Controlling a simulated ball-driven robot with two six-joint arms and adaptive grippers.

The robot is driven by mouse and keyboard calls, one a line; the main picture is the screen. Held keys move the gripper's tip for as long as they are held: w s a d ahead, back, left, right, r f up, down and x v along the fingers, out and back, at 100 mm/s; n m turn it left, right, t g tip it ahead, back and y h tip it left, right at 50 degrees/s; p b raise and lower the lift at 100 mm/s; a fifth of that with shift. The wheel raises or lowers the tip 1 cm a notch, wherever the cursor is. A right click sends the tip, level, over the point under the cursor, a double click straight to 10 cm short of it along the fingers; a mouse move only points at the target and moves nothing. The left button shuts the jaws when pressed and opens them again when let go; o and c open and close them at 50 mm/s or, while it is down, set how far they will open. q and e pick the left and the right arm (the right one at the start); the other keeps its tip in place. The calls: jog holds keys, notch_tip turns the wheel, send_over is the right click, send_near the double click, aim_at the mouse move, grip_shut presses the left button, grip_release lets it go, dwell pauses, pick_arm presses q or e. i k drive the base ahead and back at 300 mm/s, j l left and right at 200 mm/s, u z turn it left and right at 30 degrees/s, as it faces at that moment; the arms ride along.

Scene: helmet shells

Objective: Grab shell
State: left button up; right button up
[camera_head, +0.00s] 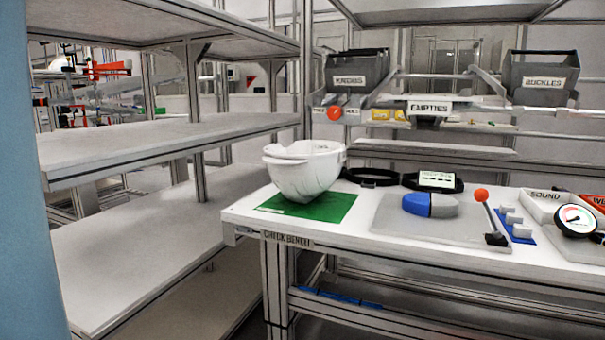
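A white helmet shell (307,175) rests on a green mat (334,209) at the left end of the check bench (252,217). Its rounded side is down and its open side faces up, slightly tilted. Neither of my grippers shows in the head view, and nothing is touching the shell.
Empty grey shelves (150,139) stand left of the bench. Right of the mat are a grey pad with a blue-and-grey block (430,204), a red-knobbed lever (481,196) and a dial gauge (575,220). A black strap (372,177) lies behind. Bins marked BUCKLES (543,78) and EMPTIES stand at the back.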

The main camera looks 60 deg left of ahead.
aim_at(302, 171)
jog(key=u, duration=0.4)
jog(key=k+u, duration=0.1)
jog(key=u, duration=0.3)
jog(key=j+u, duration=0.1)
jog(key=u, duration=0.3)
jog(key=k+j+u, duration=0.1)
jog(key=u, duration=0.3)
